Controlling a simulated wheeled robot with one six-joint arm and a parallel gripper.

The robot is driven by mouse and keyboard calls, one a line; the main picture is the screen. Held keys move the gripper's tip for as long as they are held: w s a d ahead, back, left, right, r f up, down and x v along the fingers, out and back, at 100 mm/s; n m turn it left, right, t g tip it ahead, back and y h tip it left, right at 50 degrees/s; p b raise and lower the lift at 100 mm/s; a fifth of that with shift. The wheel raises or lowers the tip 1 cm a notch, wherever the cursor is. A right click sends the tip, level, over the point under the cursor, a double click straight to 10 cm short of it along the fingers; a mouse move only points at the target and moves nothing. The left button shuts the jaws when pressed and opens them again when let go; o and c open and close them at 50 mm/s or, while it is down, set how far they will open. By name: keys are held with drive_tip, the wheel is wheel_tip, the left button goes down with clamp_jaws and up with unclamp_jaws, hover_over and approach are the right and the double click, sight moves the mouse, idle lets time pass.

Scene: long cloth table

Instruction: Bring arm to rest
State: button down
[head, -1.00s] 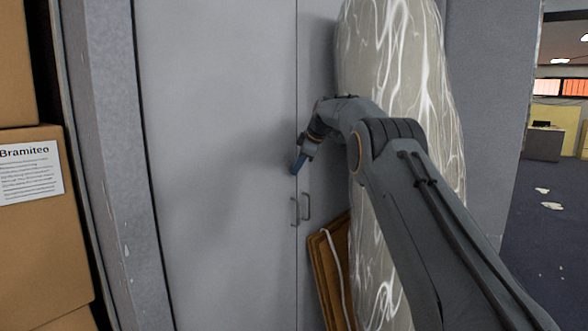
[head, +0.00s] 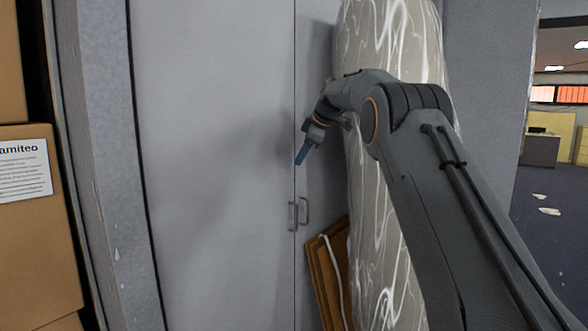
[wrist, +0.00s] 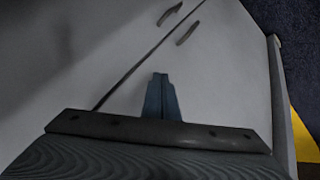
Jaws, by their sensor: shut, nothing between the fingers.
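My gripper (head: 302,155) points down and slightly left in front of the grey cabinet doors (head: 215,150) in the head view. Its blue fingers are together with nothing held. They are above the two door handles (head: 298,212) and apart from them. In the wrist view, the shut fingers (wrist: 160,95) show at the middle, with the cabinet doors (wrist: 90,50) and both handles (wrist: 178,24) beyond them. My arm is bent, its forearm reaching in from the lower right.
A plastic-wrapped column-like bundle (head: 372,240) stands right behind my arm. A brown wooden board (head: 325,275) leans beside it. Stacked cardboard boxes (head: 35,260) stand at the left. Open floor (head: 548,240) with white scraps lies at the far right.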

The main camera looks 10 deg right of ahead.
drive_tip(key=s+d+f+m+g+h, duration=0.1)
drive_tip(key=s+f+m, duration=0.4)
drive_tip(key=s, duration=1.3)
drive_tip(key=s+d+f+m+g+h, duration=0.1)
drive_tip(key=s+f+m+g, duration=0.2)
drive_tip(key=s+f, duration=1.1)
drive_tip(key=s+d+f+m+g+h, duration=0.1)
drive_tip(key=s+f+m, duration=0.6)
drive_tip(key=s, duration=1.7)
wheel_tip(320, 180, down, 2)
drive_tip(key=shift+s+f+m+g+h, duration=0.2)
drive_tip(key=shift+m+g+h, duration=0.15)
drive_tip(key=shift+g, duration=0.25)
